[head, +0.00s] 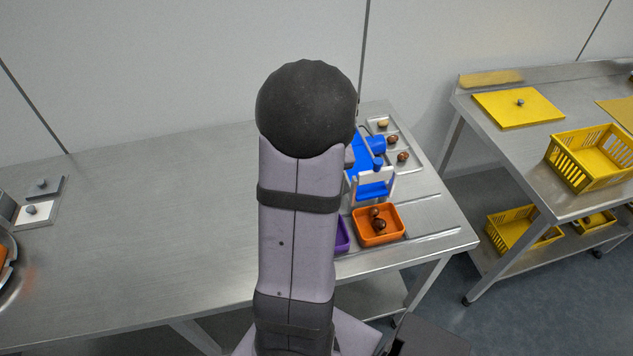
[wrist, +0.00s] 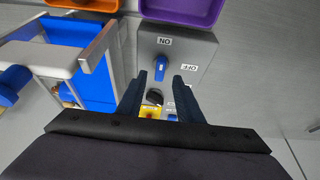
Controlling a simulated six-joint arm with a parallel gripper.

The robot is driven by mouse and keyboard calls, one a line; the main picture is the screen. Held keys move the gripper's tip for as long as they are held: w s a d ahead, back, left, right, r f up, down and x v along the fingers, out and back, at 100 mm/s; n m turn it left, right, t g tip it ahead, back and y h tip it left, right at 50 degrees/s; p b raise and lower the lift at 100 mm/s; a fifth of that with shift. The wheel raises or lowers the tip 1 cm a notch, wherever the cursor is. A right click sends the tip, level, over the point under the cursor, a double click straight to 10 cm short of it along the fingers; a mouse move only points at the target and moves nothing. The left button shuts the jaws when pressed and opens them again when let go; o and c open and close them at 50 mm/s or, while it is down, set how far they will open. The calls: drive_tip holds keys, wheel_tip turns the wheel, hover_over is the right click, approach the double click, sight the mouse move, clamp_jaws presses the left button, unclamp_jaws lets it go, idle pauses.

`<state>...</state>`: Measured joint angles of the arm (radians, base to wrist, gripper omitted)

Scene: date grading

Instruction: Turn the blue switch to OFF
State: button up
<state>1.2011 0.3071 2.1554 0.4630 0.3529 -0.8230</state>
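The blue switch (wrist: 161,67) is a small upright-looking knob on the face of a grey control box (wrist: 203,47). Its long side runs up and down in the wrist view, in line with the ON label (wrist: 165,41) above it. The OFF label (wrist: 189,67) is to its right. My gripper (wrist: 160,76) is open, with one dark finger on each side of the switch's lower end in the picture. I cannot tell whether the fingers touch it. In the head view my arm hides the switch, the box and the gripper.
A black knob (wrist: 154,97) and a yellow part (wrist: 150,111) sit between the fingers lower down. A purple tray (wrist: 182,9) is just beyond the box. A blue and white machine (head: 371,188) and an orange tray (head: 360,237) stand nearby. The table's left is mostly clear.

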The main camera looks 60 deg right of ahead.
drive_tip(key=shift+x, duration=2.2)
clamp_jaws()
